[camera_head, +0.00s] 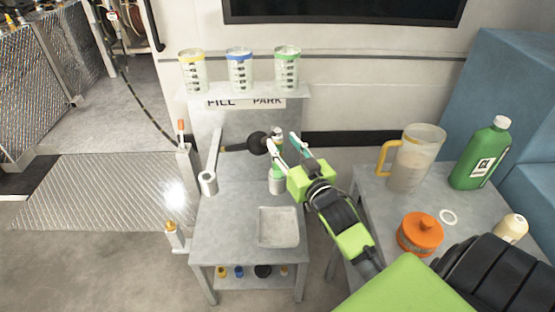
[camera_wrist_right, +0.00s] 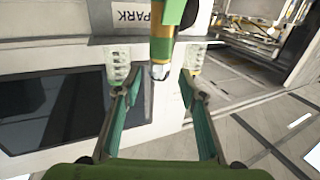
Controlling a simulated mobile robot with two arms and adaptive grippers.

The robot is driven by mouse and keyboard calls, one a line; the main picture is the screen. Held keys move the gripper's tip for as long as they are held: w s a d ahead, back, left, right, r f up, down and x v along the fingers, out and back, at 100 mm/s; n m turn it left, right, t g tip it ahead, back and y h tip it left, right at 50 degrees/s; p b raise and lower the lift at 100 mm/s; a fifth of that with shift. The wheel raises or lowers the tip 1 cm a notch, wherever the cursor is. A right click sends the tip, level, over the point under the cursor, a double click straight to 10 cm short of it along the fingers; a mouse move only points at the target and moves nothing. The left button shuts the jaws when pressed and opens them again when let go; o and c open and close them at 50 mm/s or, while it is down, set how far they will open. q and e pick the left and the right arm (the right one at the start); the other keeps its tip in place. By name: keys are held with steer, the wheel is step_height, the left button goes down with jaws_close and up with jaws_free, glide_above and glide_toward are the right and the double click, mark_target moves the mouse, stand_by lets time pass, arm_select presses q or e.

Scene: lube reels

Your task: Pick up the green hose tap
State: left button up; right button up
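The green hose tap (camera_wrist_right: 161,40) shows in the right wrist view as an upright cylinder with a green upper part, a brass band and a silver tip. It sits between the two fingers of my right gripper (camera_wrist_right: 157,92), with gaps on both sides, apparently beyond the fingertips. In the head view my right gripper (camera_head: 284,143) reaches in from the lower right over the small grey stand, fingers apart. The tap is hard to make out there, partly hidden by the fingers. My left gripper is not in view.
Measuring cups with yellow (camera_head: 193,72), blue (camera_head: 240,70) and green (camera_head: 287,68) rims stand on the shelf above. A dark ball-ended part (camera_head: 258,143) is close left of the fingers. A tray (camera_head: 279,228) lies below. The right table holds a jug (camera_head: 412,160) and green bottle (camera_head: 481,156).

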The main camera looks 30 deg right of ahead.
mark_target(279, 137)
steer(key=w, duration=0.4)
steer(key=shift+d+r+p, duration=0.2)
steer(key=shift+d+p, duration=0.15)
steer(key=shift+w+d+f, duration=0.1)
steer(key=shift+w, duration=0.3)
jaws_close()
steer(key=shift+r, duration=0.2)
